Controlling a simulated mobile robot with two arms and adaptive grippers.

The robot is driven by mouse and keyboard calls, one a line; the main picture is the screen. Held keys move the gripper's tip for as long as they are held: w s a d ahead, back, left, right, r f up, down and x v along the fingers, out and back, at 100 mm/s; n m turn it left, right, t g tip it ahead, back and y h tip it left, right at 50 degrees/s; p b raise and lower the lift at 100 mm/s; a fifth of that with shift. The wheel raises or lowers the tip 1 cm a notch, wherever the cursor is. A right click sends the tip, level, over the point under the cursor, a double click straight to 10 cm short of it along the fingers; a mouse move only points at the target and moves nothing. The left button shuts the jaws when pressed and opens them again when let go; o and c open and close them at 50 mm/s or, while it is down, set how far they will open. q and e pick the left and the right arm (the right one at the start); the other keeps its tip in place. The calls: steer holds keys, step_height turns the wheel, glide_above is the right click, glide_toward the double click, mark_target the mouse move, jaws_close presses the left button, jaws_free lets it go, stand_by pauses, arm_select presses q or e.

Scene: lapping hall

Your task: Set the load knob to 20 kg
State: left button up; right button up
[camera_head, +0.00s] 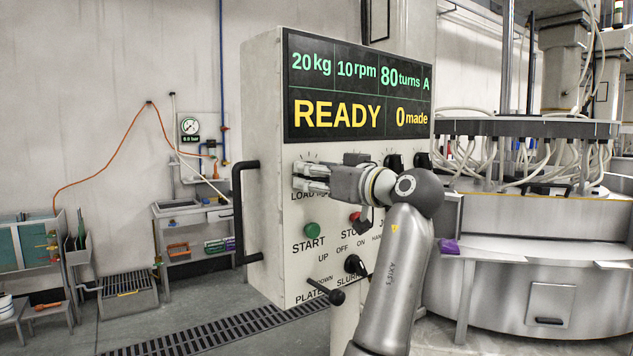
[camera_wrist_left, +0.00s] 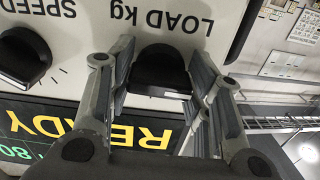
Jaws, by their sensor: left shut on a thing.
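The control panel (camera_head: 270,215) stands upright, with a display (camera_head: 390,98) that reads 20 kg, 10 rpm, 80 turns A, READY and 0 made. My left gripper (camera_head: 303,178) is at the panel's upper left, just above the LOAD label. In the left wrist view the black load knob (camera_wrist_left: 160,68) sits between the two fingers, and they are shut on it. The view is upside down there, with LOAD kg beside the knob. The black speed knob (camera_wrist_left: 24,58) is to its left, apart from the fingers. In the head view the load knob is hidden by the gripper. My right gripper is not in view.
A green START button (camera_head: 311,230), a red STOP button (camera_head: 355,217), a slurry knob (camera_head: 353,264) and a plate lever (camera_head: 328,292) are below the gripper. A black handle (camera_head: 238,213) juts from the panel's left side. The lapping machine (camera_head: 540,270) stands right.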

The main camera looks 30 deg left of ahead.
arm_select(q)
steer(key=shift+f+n, duration=0.25)
steer(key=shift+n, duration=0.15)
steer(key=o, duration=0.9)
steer(key=shift+c, duration=0.2)
steer(key=shift+o, duration=0.8)
steer(key=shift+r, duration=0.15)
steer(key=v, duration=1.2)
